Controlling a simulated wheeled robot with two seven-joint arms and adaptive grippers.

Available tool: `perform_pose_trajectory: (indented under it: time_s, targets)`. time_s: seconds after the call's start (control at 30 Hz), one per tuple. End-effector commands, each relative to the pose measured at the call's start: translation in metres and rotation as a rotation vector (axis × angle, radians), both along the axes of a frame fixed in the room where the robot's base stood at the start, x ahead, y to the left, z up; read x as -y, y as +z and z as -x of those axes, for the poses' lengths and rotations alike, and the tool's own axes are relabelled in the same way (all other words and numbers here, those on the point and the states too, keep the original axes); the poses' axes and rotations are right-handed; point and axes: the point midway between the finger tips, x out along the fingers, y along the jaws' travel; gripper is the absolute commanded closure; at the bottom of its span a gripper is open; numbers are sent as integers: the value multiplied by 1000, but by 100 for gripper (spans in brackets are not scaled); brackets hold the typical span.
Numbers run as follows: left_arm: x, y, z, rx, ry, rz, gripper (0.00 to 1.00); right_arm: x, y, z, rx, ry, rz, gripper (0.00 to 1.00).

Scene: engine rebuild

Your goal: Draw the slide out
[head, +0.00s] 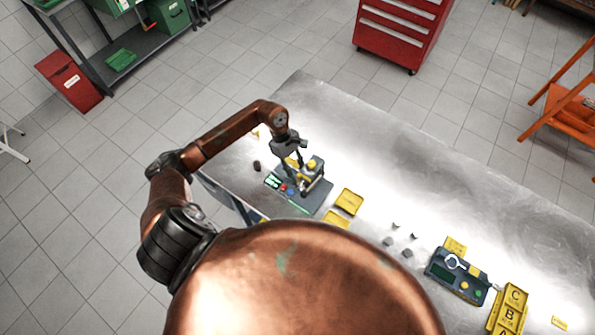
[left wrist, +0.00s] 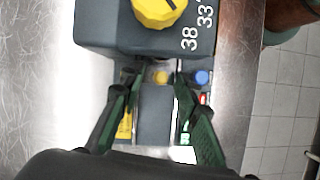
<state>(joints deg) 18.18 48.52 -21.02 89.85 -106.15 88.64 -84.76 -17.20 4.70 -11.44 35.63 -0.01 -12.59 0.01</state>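A dark grey device (head: 318,197) sits on the metal bench, with a raised block, a yellow knob and small coloured buttons. In the left wrist view the block (left wrist: 100,28) bears a yellow dial (left wrist: 160,10) and the white numbers 38 and 33. My left gripper (head: 291,180) is over this device. In the left wrist view its fingers (left wrist: 154,78) are apart, in front of the block. A grey strip and a small yellow round part show between them. I cannot tell which part is the slide or whether the fingers touch anything. My right gripper is not in view.
Yellow trays (head: 349,201) lie right of the device on the bench (head: 480,190). Several small grey parts lie further right, then a second dark device (head: 455,275) and lettered yellow bins (head: 511,308). A small dark part (head: 256,165) lies left of my gripper. The far bench is clear.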

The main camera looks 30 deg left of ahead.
Motion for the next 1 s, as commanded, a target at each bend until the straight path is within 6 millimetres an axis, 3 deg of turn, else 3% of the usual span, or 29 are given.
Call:
perform_pose_trajectory:
  time_s: [0.33,0.77,1.0]
  targets:
    - [2,-5,1,0,0,1,70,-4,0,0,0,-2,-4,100]
    - [2,-5,1,0,0,1,100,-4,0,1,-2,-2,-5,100]
    - [2,-5,1,0,0,1,100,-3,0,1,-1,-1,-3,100]
